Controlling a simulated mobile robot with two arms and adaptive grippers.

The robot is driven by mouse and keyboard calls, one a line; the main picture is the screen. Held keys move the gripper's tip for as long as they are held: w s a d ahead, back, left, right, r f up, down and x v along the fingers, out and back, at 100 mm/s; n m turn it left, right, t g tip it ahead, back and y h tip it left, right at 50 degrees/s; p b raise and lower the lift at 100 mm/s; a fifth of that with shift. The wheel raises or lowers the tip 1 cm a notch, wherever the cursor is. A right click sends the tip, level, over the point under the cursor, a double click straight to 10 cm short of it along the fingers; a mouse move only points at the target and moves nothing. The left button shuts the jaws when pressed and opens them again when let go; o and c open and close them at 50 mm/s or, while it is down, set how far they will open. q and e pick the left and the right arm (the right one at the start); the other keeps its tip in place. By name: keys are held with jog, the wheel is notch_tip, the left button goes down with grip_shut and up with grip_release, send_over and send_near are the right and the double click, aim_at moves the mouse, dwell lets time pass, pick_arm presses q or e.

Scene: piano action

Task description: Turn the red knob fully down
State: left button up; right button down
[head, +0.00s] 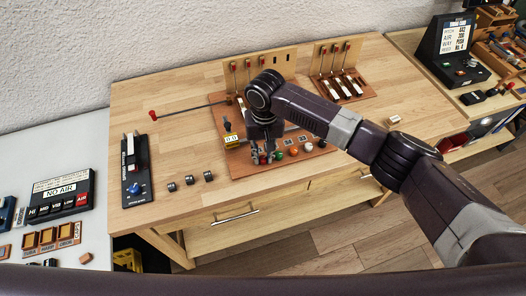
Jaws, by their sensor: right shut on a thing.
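My right gripper (262,157) reaches down to the left end of this row and is shut on a small red knob (263,160). The fingers hide most of that knob, so its angle cannot be told. My left gripper is not in view.
A thin rod with a red ball (153,114) sticks out to the left. A dark slider unit (135,170) and several small dark pieces (189,180) lie left on the bench (160,95). The bench's front edge is close to the board.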

aim_at(263, 157)
jog(key=n+p, duration=0.1)
jog(key=n, duration=0.2)
jog(key=shift+r+n, duration=0.15)
jog(key=shift+n, duration=0.25)
jog(key=n+p, duration=0.1)
jog(key=n, duration=0.2)
jog(key=shift+n, duration=0.3)
jog(key=n, duration=0.3)
jog(key=shift+n+p, duration=0.3)
jog(key=shift+p, duration=0.1)
jog(key=shift+w+n, duration=0.1)
jog(key=shift+n, duration=1.8)
jog(key=c, duration=1.8)
grip_release()
jog(key=shift+o, duration=0.2)
jog(key=shift+r, duration=0.1)
notch_tip(263, 157, up, 12)
